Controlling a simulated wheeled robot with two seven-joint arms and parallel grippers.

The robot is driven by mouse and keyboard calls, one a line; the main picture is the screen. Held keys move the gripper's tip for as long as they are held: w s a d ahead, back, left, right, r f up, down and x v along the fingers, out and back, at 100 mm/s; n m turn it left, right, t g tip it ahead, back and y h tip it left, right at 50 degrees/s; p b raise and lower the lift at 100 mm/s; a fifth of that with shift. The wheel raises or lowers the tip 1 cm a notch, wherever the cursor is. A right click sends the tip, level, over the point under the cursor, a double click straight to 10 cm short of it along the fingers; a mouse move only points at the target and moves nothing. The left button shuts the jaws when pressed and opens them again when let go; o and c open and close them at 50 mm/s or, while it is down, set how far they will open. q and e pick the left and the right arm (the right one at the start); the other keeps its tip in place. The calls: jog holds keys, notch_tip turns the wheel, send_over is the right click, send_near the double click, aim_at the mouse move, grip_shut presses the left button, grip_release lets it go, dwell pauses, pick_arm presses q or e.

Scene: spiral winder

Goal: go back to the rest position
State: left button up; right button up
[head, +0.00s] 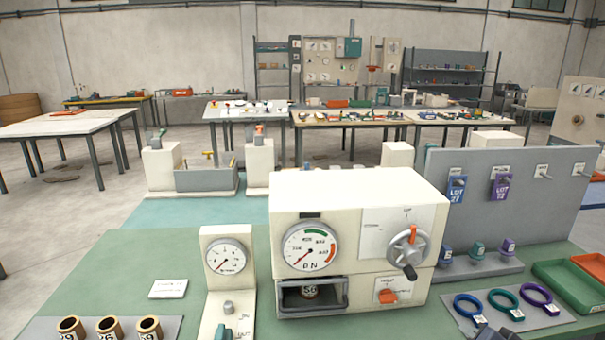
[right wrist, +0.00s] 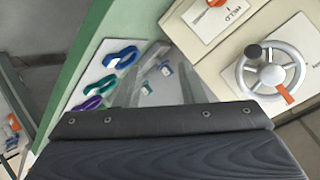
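In the head view the winder (head: 360,190) stands upright in the middle, with a handwheel (head: 408,250) and a dial (head: 310,247). Small dark shapes at the head view's bottom edge, below the rings, are unclear. My left gripper is not in view.
Three spools (head: 109,328) stand at front left beside a small gauge stand (head: 228,265). Blue, teal and purple rings (head: 537,294) lie on a grey mat. A grey upright panel (head: 560,205) and green tray (head: 570,286) are at right.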

jog(key=s+a+r+n+g+y, duration=0.2)
jog(key=s+a+r+n+g, duration=0.1)
jog(key=s+a, duration=0.6)
jog(key=s+a+r+n+g+y, duration=0.1)
jog(key=s+a+r+n+g, duration=0.2)
jog(key=s+a, duration=0.5)
jog(key=s, duration=0.6)
jog(key=shift+s+a+n+y, duration=0.3)
jog(key=shift+a+n+y, duration=0.05)
jog(key=shift+n+y, duration=0.05)
